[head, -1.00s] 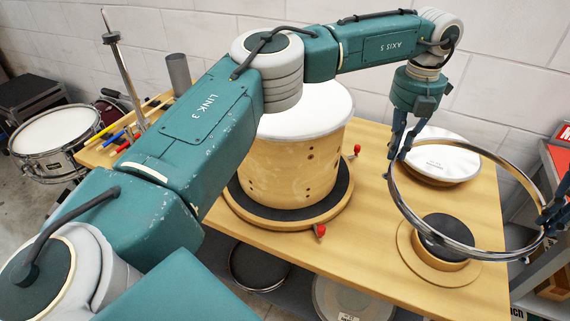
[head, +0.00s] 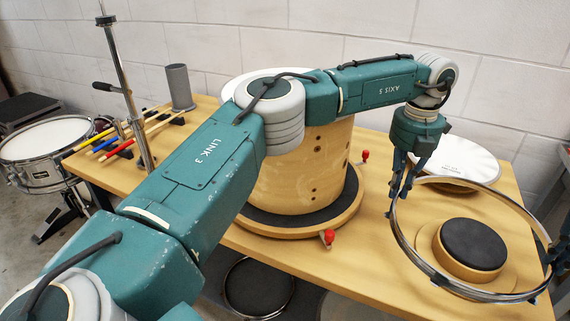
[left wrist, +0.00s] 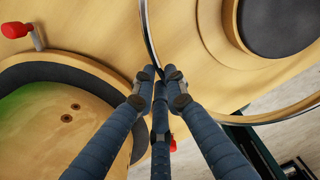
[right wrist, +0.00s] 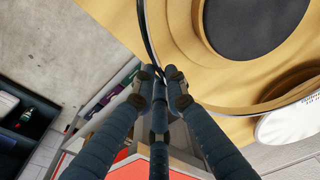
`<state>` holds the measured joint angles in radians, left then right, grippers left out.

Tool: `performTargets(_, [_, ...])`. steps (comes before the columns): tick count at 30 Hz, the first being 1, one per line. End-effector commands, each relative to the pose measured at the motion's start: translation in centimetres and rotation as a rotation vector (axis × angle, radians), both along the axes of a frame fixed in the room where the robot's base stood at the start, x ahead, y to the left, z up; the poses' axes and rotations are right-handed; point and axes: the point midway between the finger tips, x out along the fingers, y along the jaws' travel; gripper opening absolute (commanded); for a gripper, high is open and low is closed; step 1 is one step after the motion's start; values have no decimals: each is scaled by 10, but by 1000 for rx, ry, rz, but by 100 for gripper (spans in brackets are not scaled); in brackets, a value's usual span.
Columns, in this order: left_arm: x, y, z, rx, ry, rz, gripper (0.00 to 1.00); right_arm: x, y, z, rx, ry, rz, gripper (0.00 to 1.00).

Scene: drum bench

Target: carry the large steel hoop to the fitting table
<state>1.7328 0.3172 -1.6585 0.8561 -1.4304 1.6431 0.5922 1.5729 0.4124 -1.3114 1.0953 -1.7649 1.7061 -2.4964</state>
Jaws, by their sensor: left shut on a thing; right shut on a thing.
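The large steel hoop (head: 482,294) is a thin shiny ring at the right of the head view. It is held roughly level above a round wooden stand with a dark pad (head: 473,244). My left gripper (head: 394,203) is shut on the hoop's left side; the hoop's rim (left wrist: 147,32) runs between its fingers in the left wrist view. My right gripper (head: 552,258), partly cut off at the right edge, is shut on the opposite side; the rim (right wrist: 144,32) also shows in the right wrist view. A wooden table (head: 290,258) lies below.
A large wooden drum shell (head: 305,175) stands on a dark-topped round base, with red knobs (head: 327,237) beside it. A white drumhead (head: 455,158) lies behind the hoop. Sticks, a grey cup (head: 180,88) and a snare drum (head: 48,140) are at left.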

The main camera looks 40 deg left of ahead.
Motion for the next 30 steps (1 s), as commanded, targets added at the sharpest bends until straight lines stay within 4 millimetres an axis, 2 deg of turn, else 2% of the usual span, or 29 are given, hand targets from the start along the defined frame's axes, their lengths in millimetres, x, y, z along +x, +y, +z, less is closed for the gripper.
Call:
performTargets(11, [0, 1, -14, 2, 1, 1, 0, 1, -2, -13, -1, -1, -5, 0])
performTargets(30, [0, 1, -59, 2, 1, 1, 0, 1, -2, -58, -1, -2, -5, 0])
